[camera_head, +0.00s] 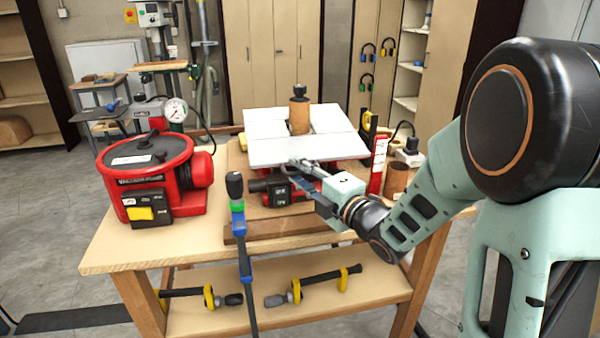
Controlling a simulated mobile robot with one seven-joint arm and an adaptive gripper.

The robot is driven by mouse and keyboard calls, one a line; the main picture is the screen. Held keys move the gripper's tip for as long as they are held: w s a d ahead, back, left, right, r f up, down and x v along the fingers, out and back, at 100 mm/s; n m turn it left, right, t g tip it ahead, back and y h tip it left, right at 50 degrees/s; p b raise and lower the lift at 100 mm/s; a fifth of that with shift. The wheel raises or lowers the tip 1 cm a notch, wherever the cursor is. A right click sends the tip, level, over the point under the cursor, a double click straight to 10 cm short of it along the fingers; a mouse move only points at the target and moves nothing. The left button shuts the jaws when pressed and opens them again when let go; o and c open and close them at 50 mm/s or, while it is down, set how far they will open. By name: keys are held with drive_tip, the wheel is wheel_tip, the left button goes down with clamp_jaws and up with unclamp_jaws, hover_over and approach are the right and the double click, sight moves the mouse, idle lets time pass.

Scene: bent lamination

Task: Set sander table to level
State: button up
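The sander has a pale grey table (275,152) on a red and black body (277,189), on the wooden workbench. A brown sanding spindle (299,116) with a black knob stands up through the table's middle. The tabletop looks close to flat, but I cannot tell its exact tilt. My gripper (300,169) reaches in from the right, with its fingers low beside the table's front edge, above the red body. I cannot tell whether the fingers touch the sander or hold anything. The part behind the fingers is hidden.
A red vacuum pump (148,172) with a gauge stands left on the workbench (150,243). A blue-and-black clamp (240,225) stands upright at the front edge. A red-and-white bottle (378,165) and a wooden cylinder (396,178) are right of the sander, near my arm.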

clamp_jaws()
drive_tip(key=shift+r, duration=0.1)
wheel_tip(320, 180, up, 2)
drive_tip(key=p, duration=0.3)
drive_tip(key=shift+s+r+g+h, duration=0.1)
drive_tip(key=shift+r+g+h, duration=0.2)
drive_tip(key=shift+g, duration=0.1)
drive_tip(key=shift+r+m+g+h+p, duration=0.3)
drive_tip(key=shift+r+m+g+p, duration=0.15)
drive_tip(key=shift+p, duration=0.6)
unclamp_jaws()
drive_tip(key=shift+r, duration=0.1)
